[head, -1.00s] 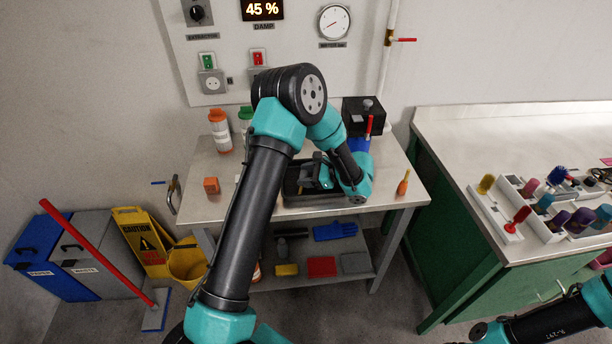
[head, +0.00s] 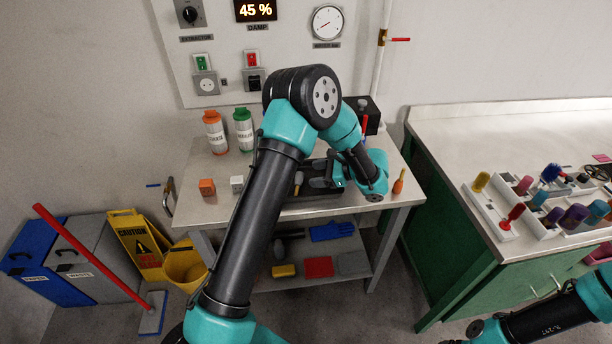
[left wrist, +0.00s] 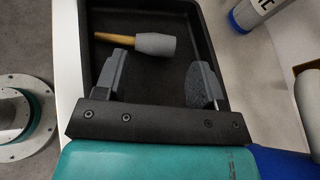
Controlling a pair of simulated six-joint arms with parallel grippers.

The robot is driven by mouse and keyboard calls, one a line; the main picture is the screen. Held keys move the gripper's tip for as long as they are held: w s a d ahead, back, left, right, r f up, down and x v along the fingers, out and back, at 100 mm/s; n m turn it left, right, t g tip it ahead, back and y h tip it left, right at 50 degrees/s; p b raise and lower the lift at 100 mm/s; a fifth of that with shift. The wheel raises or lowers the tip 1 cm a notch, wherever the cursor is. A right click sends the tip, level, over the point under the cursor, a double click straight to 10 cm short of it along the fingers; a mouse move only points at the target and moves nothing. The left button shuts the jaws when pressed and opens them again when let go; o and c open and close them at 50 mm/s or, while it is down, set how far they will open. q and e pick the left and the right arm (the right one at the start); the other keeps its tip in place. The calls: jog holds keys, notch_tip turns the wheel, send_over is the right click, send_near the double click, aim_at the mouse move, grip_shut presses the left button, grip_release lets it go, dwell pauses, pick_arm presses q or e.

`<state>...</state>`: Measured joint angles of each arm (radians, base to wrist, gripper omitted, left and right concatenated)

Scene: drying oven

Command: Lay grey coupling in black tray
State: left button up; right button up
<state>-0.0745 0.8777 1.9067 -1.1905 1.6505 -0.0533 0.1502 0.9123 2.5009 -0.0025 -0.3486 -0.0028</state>
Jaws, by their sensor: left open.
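The black tray (head: 312,194) stands on the pale table; its dark floor and rim fill much of the left wrist view (left wrist: 212,32). A grey cylinder with a wooden, tapering stem (left wrist: 155,43) lies on its side inside the tray; it appears to be the grey coupling. It also shows small in the head view (head: 298,182). My left gripper (head: 319,176) is over the tray with its jaws apart and empty. In the left wrist view the fingers (left wrist: 158,75) are wide open, with the grey piece just beyond them, apart from both. My right gripper is out of view.
An orange block (head: 207,187), a pale grey cube (head: 237,184) and two capped bottles (head: 216,132) stand left of the tray. A black box (head: 371,117) is behind it. An orange-handled tool (head: 399,182) stands right. The bench (head: 520,127) farther right holds coloured items.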

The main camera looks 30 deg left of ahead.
pick_arm(q)
jog(key=v, duration=0.6)
jog(key=shift+d, duration=0.15)
